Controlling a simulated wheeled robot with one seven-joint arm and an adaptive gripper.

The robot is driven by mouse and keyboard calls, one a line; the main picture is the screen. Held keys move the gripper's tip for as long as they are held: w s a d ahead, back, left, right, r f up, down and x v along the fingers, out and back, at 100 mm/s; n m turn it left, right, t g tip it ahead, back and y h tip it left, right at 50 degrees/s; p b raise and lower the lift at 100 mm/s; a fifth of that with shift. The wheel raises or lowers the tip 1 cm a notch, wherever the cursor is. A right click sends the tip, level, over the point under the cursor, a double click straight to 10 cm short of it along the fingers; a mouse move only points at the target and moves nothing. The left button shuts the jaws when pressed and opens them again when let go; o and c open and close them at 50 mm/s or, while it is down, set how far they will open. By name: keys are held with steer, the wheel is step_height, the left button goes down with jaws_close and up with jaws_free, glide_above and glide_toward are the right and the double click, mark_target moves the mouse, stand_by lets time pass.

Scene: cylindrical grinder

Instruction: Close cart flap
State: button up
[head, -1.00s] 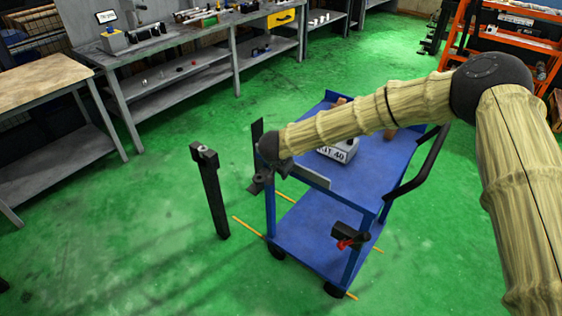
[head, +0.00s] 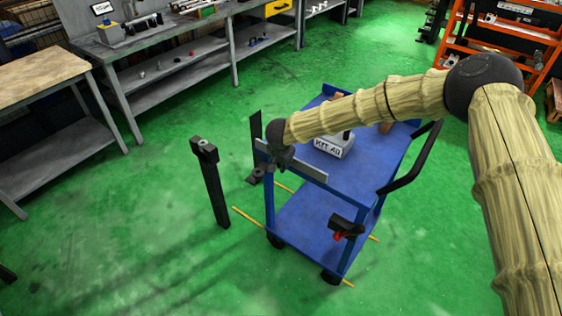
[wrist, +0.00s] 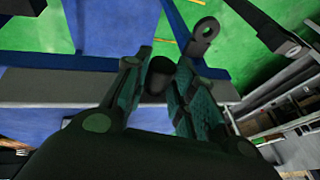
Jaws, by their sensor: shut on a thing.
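The blue cart (head: 303,212) stands on the green floor, with two shelves. A long grey flap (head: 308,168) lies along the near end of its upper shelf, roughly upright at the shelf edge; it also crosses the wrist view (wrist: 60,87). My gripper (wrist: 160,82) is shut on a dark rounded knob (wrist: 160,70) at the flap. In the head view my gripper (head: 280,160) is at the flap's left part, and its fingertips are mostly hidden. A dark tab with a hole (wrist: 205,30) is just beyond the right finger.
A black post (head: 212,185) stands left of the cart. A box marked KIT 40 (head: 333,146) sits on the upper shelf. A black handle (head: 415,165) is on the cart's right, and a black-and-red part (head: 345,229) is at its near corner. Workbenches line the back left.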

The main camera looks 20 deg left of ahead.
steer(key=shift+w+r, duration=0.1)
steer(key=shift+r, duration=0.05)
steer(key=o, duration=1)
steer(key=v, duration=1.2)
